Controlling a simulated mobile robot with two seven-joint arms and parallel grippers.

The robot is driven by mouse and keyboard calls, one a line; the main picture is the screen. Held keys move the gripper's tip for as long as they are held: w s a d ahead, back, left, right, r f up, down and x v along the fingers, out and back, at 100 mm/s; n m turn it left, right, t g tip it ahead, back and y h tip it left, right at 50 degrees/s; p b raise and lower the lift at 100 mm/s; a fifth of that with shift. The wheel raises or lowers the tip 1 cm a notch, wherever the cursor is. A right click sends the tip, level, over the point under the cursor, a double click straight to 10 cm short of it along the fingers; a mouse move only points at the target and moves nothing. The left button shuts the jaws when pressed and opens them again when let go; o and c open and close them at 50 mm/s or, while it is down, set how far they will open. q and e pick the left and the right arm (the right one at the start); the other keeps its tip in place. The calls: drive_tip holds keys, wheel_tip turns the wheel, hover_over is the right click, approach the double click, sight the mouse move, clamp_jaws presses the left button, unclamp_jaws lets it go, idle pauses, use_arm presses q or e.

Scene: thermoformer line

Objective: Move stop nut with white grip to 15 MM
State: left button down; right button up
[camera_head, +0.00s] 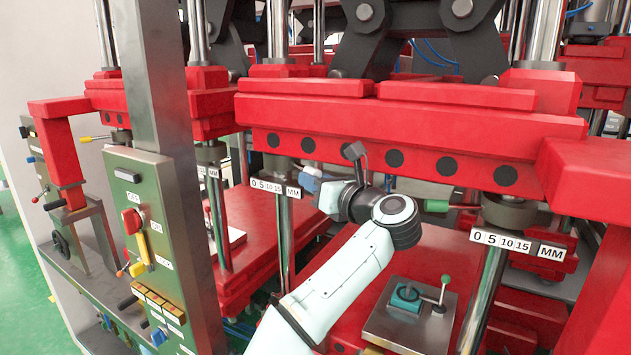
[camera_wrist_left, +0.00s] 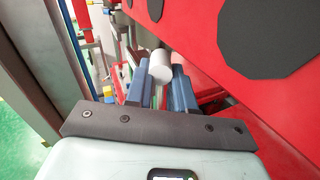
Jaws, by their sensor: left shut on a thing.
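The white grip (camera_wrist_left: 160,66) is a short white cylinder between the two blue fingers of my left gripper (camera_wrist_left: 158,82) in the wrist view. The gripper is shut on it. In the head view my left gripper (camera_head: 318,182) reaches in under the red press beam, pointing left at the front-left column. The stop nut (camera_head: 279,165) on that column is a grey collar, partly hidden under the beam. A label plate (camera_head: 275,188) reading 0 5 10 15 MM sits just below it. The nut's exact setting cannot be read. My right gripper is not in view.
A stop nut (camera_head: 510,211) with a green grip (camera_head: 437,206) is on the right column, above its own scale plate (camera_head: 520,243). The red beam (camera_head: 420,135) hangs close above my left wrist.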

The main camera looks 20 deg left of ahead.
use_arm(q)
drive_tip(key=shift+r, duration=0.1)
drive_tip(key=c, duration=1)
unclamp_jaws()
drive_tip(key=shift+o, duration=0.2)
drive_tip(key=shift+w, duration=0.15)
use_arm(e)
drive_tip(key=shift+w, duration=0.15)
use_arm(q)
drive_tip(key=shift+s+d, duration=0.2)
drive_tip(key=shift+d, duration=0.2)
drive_tip(key=b+v, duration=0.1)
drive_tip(key=v, duration=1.1)
drive_tip(key=shift+d+b, duration=0.25)
drive_tip(key=shift+b, duration=0.1)
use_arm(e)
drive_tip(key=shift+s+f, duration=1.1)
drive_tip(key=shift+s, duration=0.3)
use_arm(q)
drive_tip(key=shift+s, duration=0.1)
